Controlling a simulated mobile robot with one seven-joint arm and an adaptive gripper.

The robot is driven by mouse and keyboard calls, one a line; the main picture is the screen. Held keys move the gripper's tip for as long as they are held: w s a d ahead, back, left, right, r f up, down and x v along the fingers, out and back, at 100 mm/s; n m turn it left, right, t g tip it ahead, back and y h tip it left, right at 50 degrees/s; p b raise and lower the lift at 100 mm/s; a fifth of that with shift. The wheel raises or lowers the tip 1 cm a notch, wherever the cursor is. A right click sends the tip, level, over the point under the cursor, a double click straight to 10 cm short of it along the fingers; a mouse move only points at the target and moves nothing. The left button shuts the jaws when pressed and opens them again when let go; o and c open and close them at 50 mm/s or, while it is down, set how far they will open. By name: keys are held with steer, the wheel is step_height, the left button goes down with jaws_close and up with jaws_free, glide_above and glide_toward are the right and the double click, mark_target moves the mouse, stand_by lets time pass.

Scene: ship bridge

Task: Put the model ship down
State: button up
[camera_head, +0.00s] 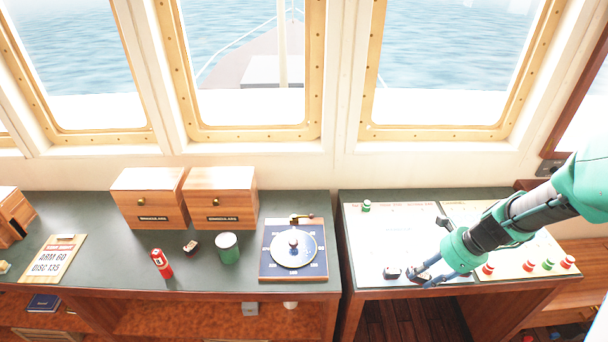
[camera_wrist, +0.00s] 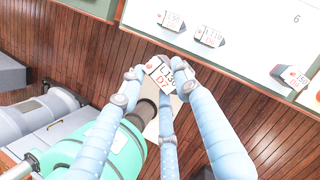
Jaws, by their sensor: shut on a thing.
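My gripper (camera_wrist: 160,72) is shut on a small model ship (camera_wrist: 161,74), whose white top carries black and red print that seems to read L130 D7. In the wrist view the ship is between the fingertips, with plank floor behind it. In the head view my gripper (camera_head: 424,278) is near the front edge of the white chart table (camera_head: 375,240), and the fingers largely hide the held ship. Other model ships rest on the white surface: one left of my gripper (camera_head: 392,272), one farther back (camera_head: 443,222). The wrist view shows labelled ships (camera_wrist: 172,20), (camera_wrist: 209,37), (camera_wrist: 290,77).
Red and green pieces (camera_head: 548,264) stand on the chart's right part, and a green one (camera_head: 366,206) at its back left. The left counter holds a turntable-like disc (camera_head: 293,249), green can (camera_head: 228,249), red bottle (camera_head: 161,263) and wooden boxes (camera_head: 150,197). Bare chart shows behind my gripper.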

steer(key=w+a+n+b, duration=0.1)
steer(key=w+a, duration=0.4)
steer(key=a, duration=0.9)
steer(key=w+a+n+g, duration=0.1)
steer(key=w+a, duration=0.4)
steer(key=a, duration=0.8)
steer(key=w+a+n+b, duration=0.1)
steer(key=w+a, duration=0.4)
steer(key=a, duration=0.9)
steer(key=s+a+n+b, duration=0.1)
steer(key=s+a, duration=0.4)
steer(key=a, duration=0.7)
steer(key=s+a, duration=0.5)
steer(key=a, duration=0.8)
steer(key=s+a+n+b, duration=0.1)
steer(key=s+a, duration=0.4)
steer(key=a, duration=0.7)
steer(key=shift+g, duration=0.4)
steer(key=f, duration=0.5)
steer(key=shift+s+a+f, duration=0.15)
steer(key=shift+a, duration=0.05)
steer(key=shift+a, duration=0.1)
